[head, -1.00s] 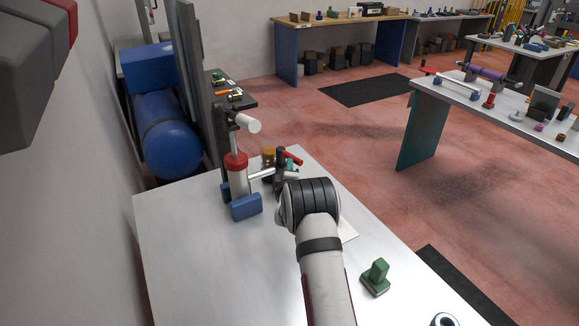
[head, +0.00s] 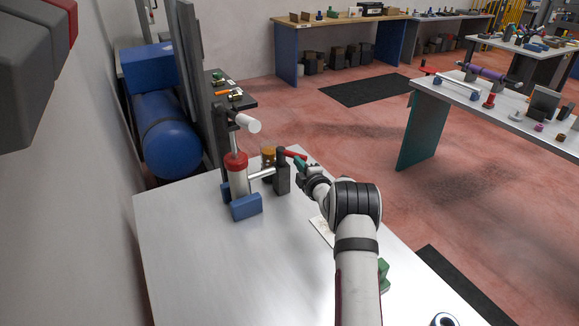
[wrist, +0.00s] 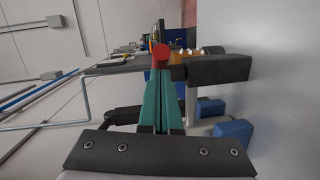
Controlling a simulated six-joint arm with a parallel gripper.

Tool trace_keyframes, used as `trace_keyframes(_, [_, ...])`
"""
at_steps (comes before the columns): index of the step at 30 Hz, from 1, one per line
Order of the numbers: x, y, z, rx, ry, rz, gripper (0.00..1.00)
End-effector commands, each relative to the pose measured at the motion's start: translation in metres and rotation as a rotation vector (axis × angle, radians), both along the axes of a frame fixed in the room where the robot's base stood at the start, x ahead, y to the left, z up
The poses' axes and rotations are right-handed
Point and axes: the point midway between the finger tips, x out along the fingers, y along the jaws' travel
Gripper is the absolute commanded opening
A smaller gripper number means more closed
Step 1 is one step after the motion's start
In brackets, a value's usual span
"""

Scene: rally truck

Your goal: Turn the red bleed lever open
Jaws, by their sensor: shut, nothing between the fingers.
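The red bleed lever (head: 291,154) sticks out to the right from the top of a dark valve block (head: 282,178) beside the hand pump (head: 238,178). My gripper (head: 301,165) is at the lever's outer end, its teal fingers together with nothing between them. In the wrist view the shut fingertips (wrist: 161,78) reach up to the red lever end (wrist: 160,54), seen end-on. They look touching or very close; I cannot tell which. The dark valve block (wrist: 218,69) is just right of the fingertips.
The pump has a white handle (head: 247,123) and blue feet (head: 246,206) on the metal bench (head: 190,255). An amber jar (head: 268,154) stands behind the valve block. A green object (head: 384,273) is partly behind my arm. The bench's left front is clear.

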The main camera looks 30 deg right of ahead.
Motion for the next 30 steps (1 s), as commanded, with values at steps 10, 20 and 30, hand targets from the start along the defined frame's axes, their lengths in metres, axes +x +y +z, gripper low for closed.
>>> trace_keyframes(10, [0.009,-0.028,0.000,-0.001,-0.002,0.062,0.00])
trace_keyframes(20, [0.025,-0.051,-0.001,-0.002,0.000,0.061,0.00])
trace_keyframes(30, [0.042,-0.064,0.000,-0.003,-0.001,0.061,0.00])
